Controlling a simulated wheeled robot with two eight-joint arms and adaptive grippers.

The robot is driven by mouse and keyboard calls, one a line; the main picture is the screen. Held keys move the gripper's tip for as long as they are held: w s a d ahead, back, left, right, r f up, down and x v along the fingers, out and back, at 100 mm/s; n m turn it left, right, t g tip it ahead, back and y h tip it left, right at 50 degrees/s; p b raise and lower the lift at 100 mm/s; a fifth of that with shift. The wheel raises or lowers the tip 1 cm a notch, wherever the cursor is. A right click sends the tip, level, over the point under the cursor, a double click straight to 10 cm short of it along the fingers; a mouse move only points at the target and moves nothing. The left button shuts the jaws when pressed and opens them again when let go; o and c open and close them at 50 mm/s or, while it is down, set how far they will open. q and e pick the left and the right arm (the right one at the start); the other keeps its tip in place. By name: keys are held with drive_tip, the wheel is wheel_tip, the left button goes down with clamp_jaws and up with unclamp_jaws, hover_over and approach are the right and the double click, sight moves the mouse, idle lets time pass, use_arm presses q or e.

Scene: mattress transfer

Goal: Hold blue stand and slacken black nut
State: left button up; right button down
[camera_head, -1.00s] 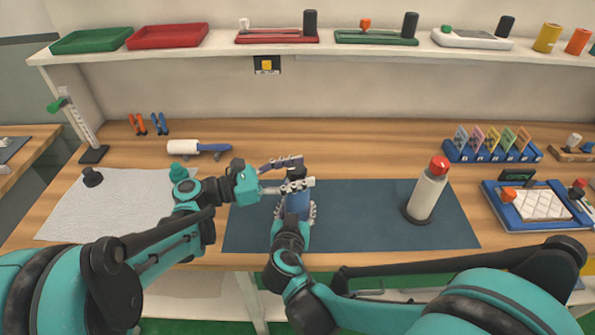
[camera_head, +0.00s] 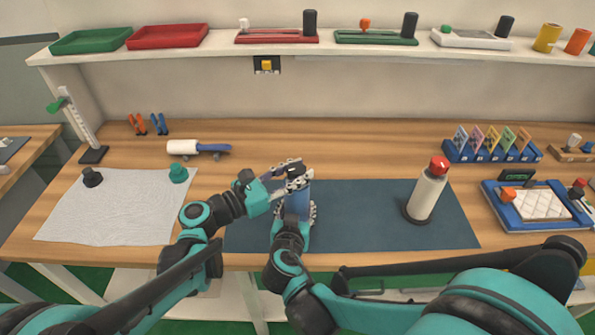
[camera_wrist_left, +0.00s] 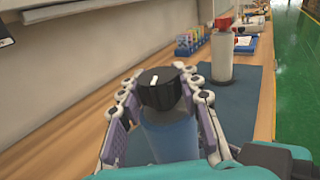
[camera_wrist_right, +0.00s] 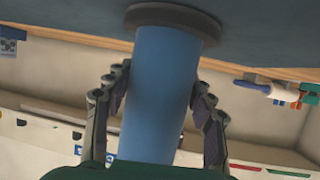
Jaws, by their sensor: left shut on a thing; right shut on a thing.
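The blue stand (camera_head: 299,203) stands upright on the dark blue mat, its round dark base showing in the right wrist view. The black nut (camera_wrist_left: 160,90), with a white mark on top, sits at the stand's upper end. My left gripper (camera_head: 292,178) is shut on the black nut, its fingers on both sides of it. My right gripper (camera_wrist_right: 160,100) is shut on the blue stand's shaft, lower down, with one finger on each side. In the head view the grippers hide part of the stand and most of the nut.
A white bottle-like post with a red top (camera_head: 428,190) stands on the dark blue mat (camera_head: 370,215) to the right. A grey cloth (camera_head: 120,210) with a black knob (camera_head: 91,177) and a teal knob (camera_head: 178,173) lies at left. A white-and-blue roller (camera_head: 198,148) lies behind.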

sight(297, 168)
use_arm(q)
drive_tip(key=n+t+y, duration=0.3)
drive_tip(key=t+y, duration=0.1)
drive_tip(key=shift+d+n, duration=0.15)
drive_tip(key=shift+n, duration=0.25)
drive_tip(key=shift+n+t+y, duration=0.7)
drive_tip(key=shift+n+y, duration=0.1)
drive_tip(key=shift+y, duration=0.7)
drive_tip(key=o, duration=1.2)
drive_tip(key=shift+a, duration=0.2)
drive_tip(key=shift+r, duration=0.1)
wheel_tip(297, 168, up, 10)
drive_tip(key=shift+f, duration=0.1)
